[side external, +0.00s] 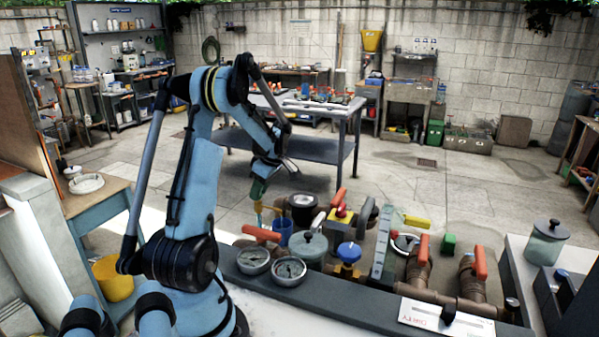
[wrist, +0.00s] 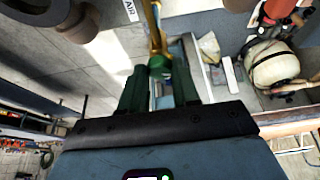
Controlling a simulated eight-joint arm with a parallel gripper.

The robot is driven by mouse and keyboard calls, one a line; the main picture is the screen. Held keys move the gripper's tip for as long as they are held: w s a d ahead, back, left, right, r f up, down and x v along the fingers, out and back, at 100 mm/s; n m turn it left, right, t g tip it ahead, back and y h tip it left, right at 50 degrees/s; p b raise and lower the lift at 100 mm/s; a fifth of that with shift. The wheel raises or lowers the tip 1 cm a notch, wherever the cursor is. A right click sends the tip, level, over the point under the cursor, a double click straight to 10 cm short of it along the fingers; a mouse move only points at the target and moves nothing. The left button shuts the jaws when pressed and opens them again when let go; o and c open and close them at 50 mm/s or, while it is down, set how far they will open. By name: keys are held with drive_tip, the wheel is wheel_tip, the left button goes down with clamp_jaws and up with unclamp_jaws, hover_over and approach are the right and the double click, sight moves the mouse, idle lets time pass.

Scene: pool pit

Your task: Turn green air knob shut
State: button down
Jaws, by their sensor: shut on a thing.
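The green air knob (wrist: 160,66) shows in the wrist view between the two dark green fingers of my gripper (wrist: 160,78). It sits at the end of a yellow-brown pipe (wrist: 154,28) that runs up to the top edge. My gripper is shut on the knob, and the fingers hide part of it. A white label reading AIR (wrist: 130,10) is just left of the pipe. In the side view my gripper (side external: 258,190) points down at the left end of the bench. There the knob is hard to tell from the green fingers. How far the knob is turned cannot be told.
Close to my gripper in the side view are a blue cup (side external: 283,232), a grey lidded pot (side external: 308,250) and two round gauges (side external: 289,270). An orange-handled valve (side external: 262,233) and a blue knob (side external: 349,252) stand nearby. Pipes with orange handles (side external: 480,262) fill the right.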

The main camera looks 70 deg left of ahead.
drive_tip(key=shift+m, duration=0.3)
drive_tip(key=m+t, duration=0.1)
drive_tip(key=m, duration=0.2)
drive_tip(key=shift+s+d+y, duration=0.1)
drive_tip(key=shift+d+y, duration=0.05)
drive_tip(key=shift+y, duration=0.25)
drive_tip(key=m+t, duration=0.1)
drive_tip(key=m, duration=0.2)
drive_tip(key=shift+s+m+t, duration=0.15)
drive_tip(key=shift+m+t, duration=0.15)
drive_tip(key=m, duration=0.2)
drive_tip(key=m+t, duration=0.1)
drive_tip(key=m, duration=0.1)
drive_tip(key=m+t, duration=0.1)
drive_tip(key=m, duration=0.1)
drive_tip(key=shift+s, duration=0.25)
drive_tip(key=c, duration=0.8)
unclamp_jaws()
drive_tip(key=shift+c, duration=0.2)
drive_tip(key=v, duration=1.2)
drive_tip(key=shift+s, duration=0.2)
